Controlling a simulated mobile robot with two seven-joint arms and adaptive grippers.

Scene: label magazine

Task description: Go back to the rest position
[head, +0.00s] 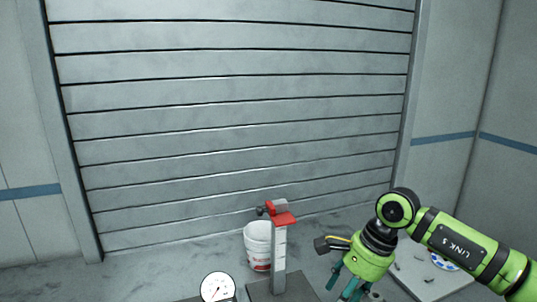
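My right arm comes in from the right, and its green gripper (343,287) points down near the bottom edge. Its teal fingers stand apart, with nothing seen between them; the lowest part is close to the picture's edge. A pale upright magazine (279,262) with a red top (284,218) stands left of the gripper, apart from it. My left gripper is not in view.
A white bucket (257,246) stands behind the magazine. A round white dial (217,287) is at the bottom left. A pale surface with a blue-and-white round item (444,262) lies partly behind my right arm. A grey shutter (240,120) closes the back.

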